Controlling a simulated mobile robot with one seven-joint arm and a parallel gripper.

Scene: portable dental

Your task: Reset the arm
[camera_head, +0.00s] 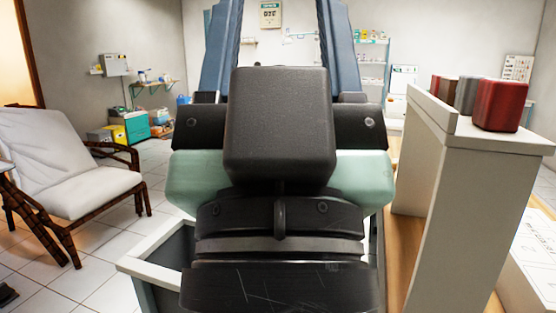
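I cannot make out my gripper or its fingertips in the head view. A large dark padded block (278,125) fills the middle of the view, above stacked black banded parts (280,235). I cannot tell whether these are parts of my arm or of a piece of furniture. A pale green padded piece (362,178) shows on both sides behind the block. Two blue uprights (219,50) rise behind it, one on each side. No held object is visible.
A white-cushioned chair (60,165) with a dark frame stands at left. A light-framed grey bin (150,262) is at lower left. At right, a white raised shelf (452,190) bears red and grey blocks (500,106). Tiled floor (165,205) between chair and centre is clear.

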